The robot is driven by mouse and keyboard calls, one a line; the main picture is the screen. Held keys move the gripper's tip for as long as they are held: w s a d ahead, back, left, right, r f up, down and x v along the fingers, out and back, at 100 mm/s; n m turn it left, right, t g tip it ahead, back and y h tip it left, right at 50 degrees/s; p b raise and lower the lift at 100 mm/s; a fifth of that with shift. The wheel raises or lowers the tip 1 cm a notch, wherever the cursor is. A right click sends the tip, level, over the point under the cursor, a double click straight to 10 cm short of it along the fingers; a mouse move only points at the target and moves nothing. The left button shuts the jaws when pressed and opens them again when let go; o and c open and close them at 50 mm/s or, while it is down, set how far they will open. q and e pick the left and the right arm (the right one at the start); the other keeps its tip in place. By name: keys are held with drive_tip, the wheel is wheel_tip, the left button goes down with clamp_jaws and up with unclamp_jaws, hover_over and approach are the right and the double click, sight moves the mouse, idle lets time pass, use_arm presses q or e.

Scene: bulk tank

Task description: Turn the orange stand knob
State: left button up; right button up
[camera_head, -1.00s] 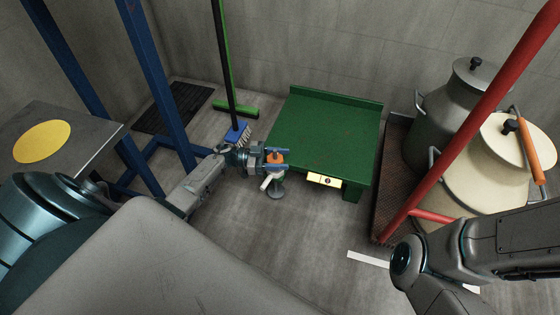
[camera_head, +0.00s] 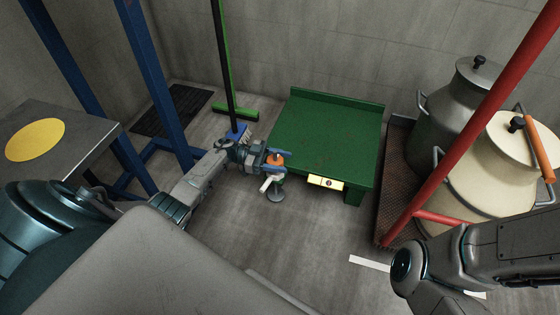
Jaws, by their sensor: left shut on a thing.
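The orange stand knob (camera_head: 275,160) tops a small stand (camera_head: 275,191) with a round grey base on the floor, at the left front of the green table. A white spout-like part (camera_head: 265,185) sticks out of the stand to the lower left. My left gripper (camera_head: 275,158) comes from the left and is shut on the orange knob, with one blue-tipped finger on the far side and one on the near side. The fingers hide part of the knob. My right arm shows at the lower right, but its gripper is out of view.
A green table (camera_head: 325,135) with a yellow label (camera_head: 325,182) stands just right of the knob. A red post (camera_head: 470,130) and milk cans (camera_head: 485,180) are at the right. A blue frame (camera_head: 155,80) and brooms (camera_head: 228,70) are at the left.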

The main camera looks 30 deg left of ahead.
use_arm(q)
drive_tip(key=shift+f, duration=0.1)
drive_tip(key=o, duration=1)
drive_tip(key=shift+a, duration=0.1)
